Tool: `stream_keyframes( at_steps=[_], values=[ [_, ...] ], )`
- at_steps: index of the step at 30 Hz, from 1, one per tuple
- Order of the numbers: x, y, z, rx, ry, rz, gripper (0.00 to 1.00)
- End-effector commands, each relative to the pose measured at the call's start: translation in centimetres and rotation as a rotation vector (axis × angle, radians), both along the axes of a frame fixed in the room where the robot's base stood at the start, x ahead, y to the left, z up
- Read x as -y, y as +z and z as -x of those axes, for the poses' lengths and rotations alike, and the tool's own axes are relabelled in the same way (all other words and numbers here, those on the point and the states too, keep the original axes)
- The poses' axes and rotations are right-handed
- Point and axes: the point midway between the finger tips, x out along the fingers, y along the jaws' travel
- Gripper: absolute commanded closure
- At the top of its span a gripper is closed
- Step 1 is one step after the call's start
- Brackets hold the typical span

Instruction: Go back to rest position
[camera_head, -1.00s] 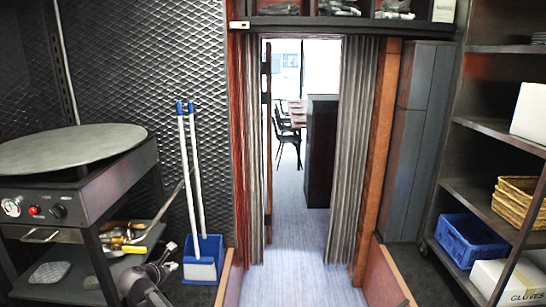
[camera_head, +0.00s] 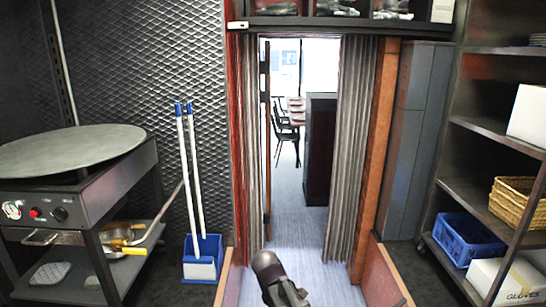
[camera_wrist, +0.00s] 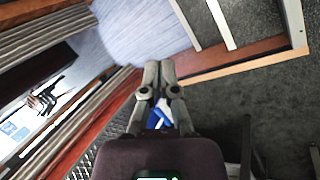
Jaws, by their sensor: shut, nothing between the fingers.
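My gripper (camera_wrist: 160,70) shows in the wrist view with its two grey fingers together at the tips and nothing held. Floor lies beyond the fingertips. A dark part of my arm shows at the bottom middle of the head view, in front of the doorway; the fingers cannot be made out there.
The doorway has a pleated curtain (camera_head: 350,150) on each side and clear floor (camera_head: 305,240) between. A round griddle (camera_head: 70,150) is further left. Shelves with a blue crate (camera_head: 465,240) and wicker baskets (camera_head: 515,200) stand right.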

Motion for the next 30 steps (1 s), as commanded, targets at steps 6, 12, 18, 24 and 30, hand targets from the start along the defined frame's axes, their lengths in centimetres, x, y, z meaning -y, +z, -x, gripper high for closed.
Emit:
stream_keyframes(
  at_steps=[6,12,18,24,30],
  values=[
    [5.7,-0.3,3.7,-0.042,-0.303,-0.151,1.0],
    [9.5,-0.5,6.9,-0.082,-0.569,-0.274,1.0],
    [11.7,-0.4,9.3,-0.113,-0.762,-0.359,1.0],
    [13.3,-0.3,11.2,-0.14,-0.911,-0.421,1.0],
    [13.5,1.8,11.4,-0.146,-0.939,-0.432,1.0]
  ],
)
